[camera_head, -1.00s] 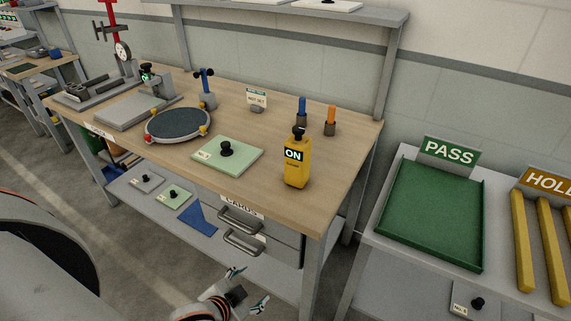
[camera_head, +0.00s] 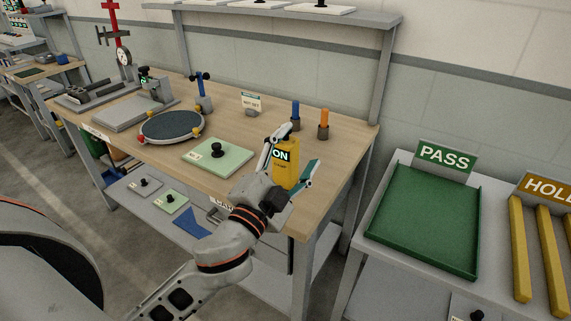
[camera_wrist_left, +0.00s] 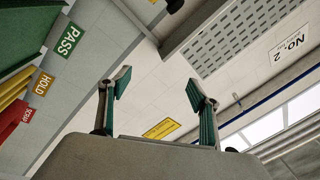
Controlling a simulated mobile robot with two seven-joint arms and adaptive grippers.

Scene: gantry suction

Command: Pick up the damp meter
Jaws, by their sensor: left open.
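The gripper and wrist hide the meter's lower part. In the left wrist view the two fingers (camera_wrist_left: 158,84) are spread with nothing between them, and the meter does not show there. Whether the gripper touches the meter cannot be told. My right gripper is not in view.
A green plate (camera_head: 218,157) with a black knob lies left of the meter. Blue (camera_head: 295,117) and orange (camera_head: 323,125) handled tools stand behind it in holders. A round dark plate (camera_head: 171,127) is farther left. A green PASS tray (camera_head: 424,220) stands right, across a gap.

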